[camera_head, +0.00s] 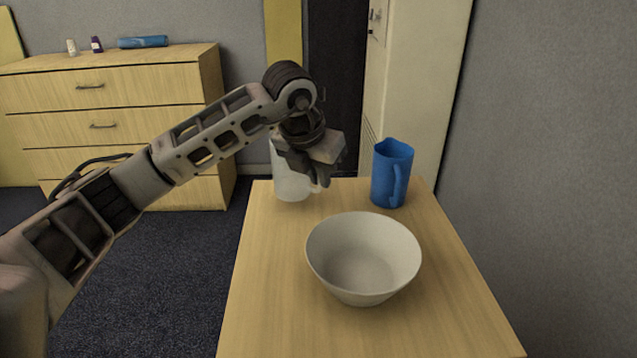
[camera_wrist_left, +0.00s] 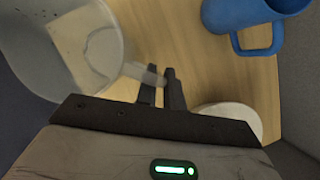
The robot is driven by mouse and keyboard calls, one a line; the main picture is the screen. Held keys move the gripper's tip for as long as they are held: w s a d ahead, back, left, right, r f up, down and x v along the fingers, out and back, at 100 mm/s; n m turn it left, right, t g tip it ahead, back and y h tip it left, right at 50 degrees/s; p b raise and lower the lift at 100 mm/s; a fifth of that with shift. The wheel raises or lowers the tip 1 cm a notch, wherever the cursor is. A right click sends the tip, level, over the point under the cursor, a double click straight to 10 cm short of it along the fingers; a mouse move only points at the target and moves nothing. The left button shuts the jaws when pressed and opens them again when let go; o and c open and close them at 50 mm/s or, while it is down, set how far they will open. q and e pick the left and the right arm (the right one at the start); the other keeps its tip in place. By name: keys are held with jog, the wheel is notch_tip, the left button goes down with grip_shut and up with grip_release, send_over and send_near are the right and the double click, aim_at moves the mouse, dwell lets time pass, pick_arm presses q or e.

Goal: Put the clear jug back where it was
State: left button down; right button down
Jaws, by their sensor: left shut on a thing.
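The clear jug (camera_head: 291,182) is at the far left corner of the table (camera_head: 270,290), partly hidden behind my left gripper. My left gripper (camera_head: 322,183) is shut on the jug's handle, on the jug's right side. In the left wrist view the clear jug (camera_wrist_left: 75,45) fills the upper left, and its handle reaches between the fingers of my left gripper (camera_wrist_left: 162,88). The jug looks upright. I cannot tell whether its base touches the table. My right gripper is in neither view.
A blue jug (camera_head: 391,174) stands at the far right of the table, to the right of my left gripper. A white bowl (camera_head: 362,255) sits nearer, in the middle. The near left of the table is clear. A wooden dresser (camera_head: 110,110) stands beyond the table at left.

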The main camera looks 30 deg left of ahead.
pick_arm(q)
jog(key=shift+s+f, duration=0.1)
jog(key=shift+f, duration=1.05)
jog(key=shift+f, duration=0.1)
jog(key=c, duration=1.5)
grip_release()
jog(key=v, duration=1.2)
